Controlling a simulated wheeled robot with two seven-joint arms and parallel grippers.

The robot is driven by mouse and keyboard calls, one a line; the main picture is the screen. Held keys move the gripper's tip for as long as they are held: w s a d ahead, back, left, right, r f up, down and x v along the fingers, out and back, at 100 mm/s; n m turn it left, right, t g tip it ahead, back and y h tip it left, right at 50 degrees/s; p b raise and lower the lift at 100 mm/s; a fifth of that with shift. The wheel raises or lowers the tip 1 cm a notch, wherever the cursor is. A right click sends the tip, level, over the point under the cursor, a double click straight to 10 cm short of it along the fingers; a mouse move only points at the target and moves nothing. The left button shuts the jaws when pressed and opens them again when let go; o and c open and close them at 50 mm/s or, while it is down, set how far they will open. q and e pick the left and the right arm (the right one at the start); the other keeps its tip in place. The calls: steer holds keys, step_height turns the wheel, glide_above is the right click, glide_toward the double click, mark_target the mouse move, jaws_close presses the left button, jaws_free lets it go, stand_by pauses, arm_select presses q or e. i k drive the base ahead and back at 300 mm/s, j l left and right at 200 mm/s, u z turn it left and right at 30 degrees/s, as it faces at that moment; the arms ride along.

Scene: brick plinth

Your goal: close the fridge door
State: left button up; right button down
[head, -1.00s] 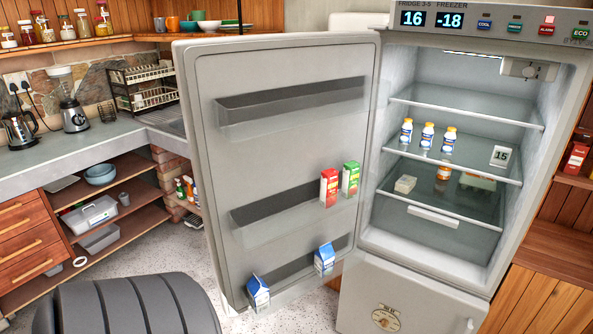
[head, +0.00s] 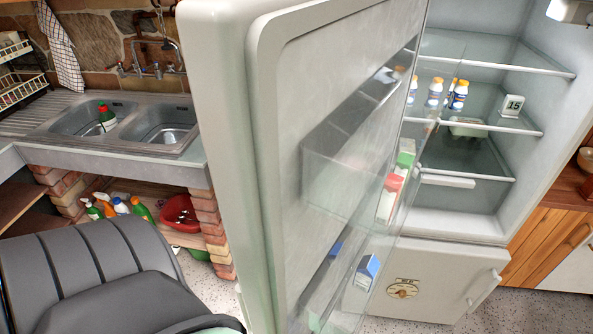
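The fridge door (head: 285,120) stands open in the middle of the head view, its inner face with clear shelves turned to the right. Red and green cartons (head: 389,197) and a blue-and-white carton (head: 367,270) stand in its shelves. The fridge body (head: 478,225) is at the right, its inside open to view. White bottles with yellow caps (head: 458,95) stand on a shelf inside, partly behind the door's edge. Neither gripper can be seen.
A counter with a double sink (head: 158,128) is at the left, with spray bottles (head: 122,206) and a red bowl (head: 181,213) on a shelf beneath. A lower fridge compartment (head: 430,284) is shut. Speckled floor is free at the lower right.

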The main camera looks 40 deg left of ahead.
mark_target(300, 106)
steer(key=j+z, duration=0.1)
steer(key=j, duration=0.35)
steer(key=k+j, duration=0.15)
steer(key=j, duration=0.3)
steer(key=k+j+z, duration=0.15)
steer(key=j, duration=0.25)
steer(key=j+z, duration=0.1)
steer(key=j, duration=0.35)
steer(key=k+j, duration=0.2)
steer(key=j, duration=0.2)
steer(key=i+j+z, duration=0.05)
